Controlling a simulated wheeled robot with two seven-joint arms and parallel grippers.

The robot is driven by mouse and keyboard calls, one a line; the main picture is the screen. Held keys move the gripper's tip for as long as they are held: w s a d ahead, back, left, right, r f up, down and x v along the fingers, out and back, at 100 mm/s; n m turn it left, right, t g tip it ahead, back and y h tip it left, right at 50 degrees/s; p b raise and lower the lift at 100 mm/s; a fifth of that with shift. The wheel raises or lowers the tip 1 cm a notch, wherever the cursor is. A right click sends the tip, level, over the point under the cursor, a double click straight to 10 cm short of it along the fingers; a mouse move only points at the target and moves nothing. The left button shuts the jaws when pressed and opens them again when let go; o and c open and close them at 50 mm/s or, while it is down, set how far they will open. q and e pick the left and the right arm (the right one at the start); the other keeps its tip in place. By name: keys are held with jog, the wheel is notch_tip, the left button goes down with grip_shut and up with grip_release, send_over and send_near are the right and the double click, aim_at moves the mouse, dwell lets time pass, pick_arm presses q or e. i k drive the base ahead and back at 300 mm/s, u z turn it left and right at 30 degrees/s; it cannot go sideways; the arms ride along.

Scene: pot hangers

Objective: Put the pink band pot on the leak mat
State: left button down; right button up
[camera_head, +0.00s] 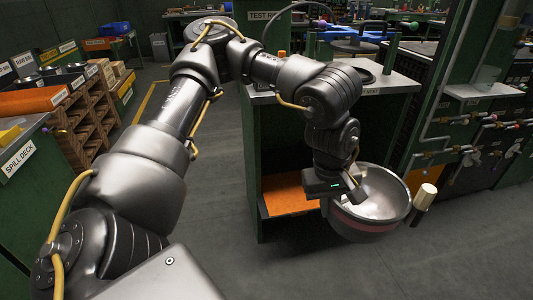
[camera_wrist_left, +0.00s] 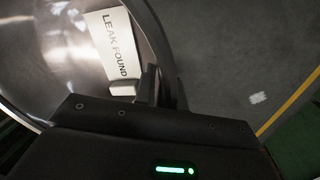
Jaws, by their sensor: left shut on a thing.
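The pink band pot (camera_head: 368,226) is a round metal bowl with a dull pink band around its outside. It hangs off the floor in front of the green bench in the head view, its open top facing up. My left gripper (camera_head: 357,194) is shut on its near left rim. In the left wrist view the shiny inside of the pot (camera_wrist_left: 70,55) fills the upper left, and the gripper (camera_wrist_left: 150,90) is at its wall. A white card reading "LEAK FOUND" (camera_wrist_left: 115,42) shows against the pot's inside. I cannot tell which surface is the leak mat. My right gripper is not in view.
An orange surface (camera_head: 290,201) lies low in the green bench, left of the pot. A pale cylinder (camera_head: 425,196) is close by the pot's right side. Pipes and valves (camera_head: 465,155) stand at right. The spill deck (camera_head: 18,165) is at far left. Grey floor (camera_head: 215,190) between is clear.

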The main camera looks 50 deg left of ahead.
aim_at(288, 188)
jog(key=k, duration=1.15)
jog(key=u, duration=0.15)
jog(key=i, duration=1.7)
